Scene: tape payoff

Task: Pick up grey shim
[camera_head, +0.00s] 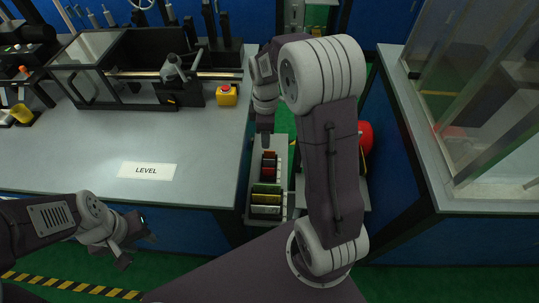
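A narrow grey tray (283,160) right of the workbench holds a row of coloured pieces: red and dark ones (268,170) at the far end, green and yellow ones (265,190) nearer. A pale grey piece (265,210) lies at the near end; I cannot tell for sure that it is the grey shim. My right gripper (265,136) points down over the tray's far end. Its fingers are small and dark, and I cannot tell whether they are apart. My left gripper (138,250) is open and empty, in front of the workbench's near edge.
The grey workbench (80,150) carries a sign reading LEVEL (147,171), a yellow box with a red button (227,95) and a black-framed machine (130,70). A second bench (460,195) with clear panels stands right. A red round object (366,136) is partly behind my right arm.

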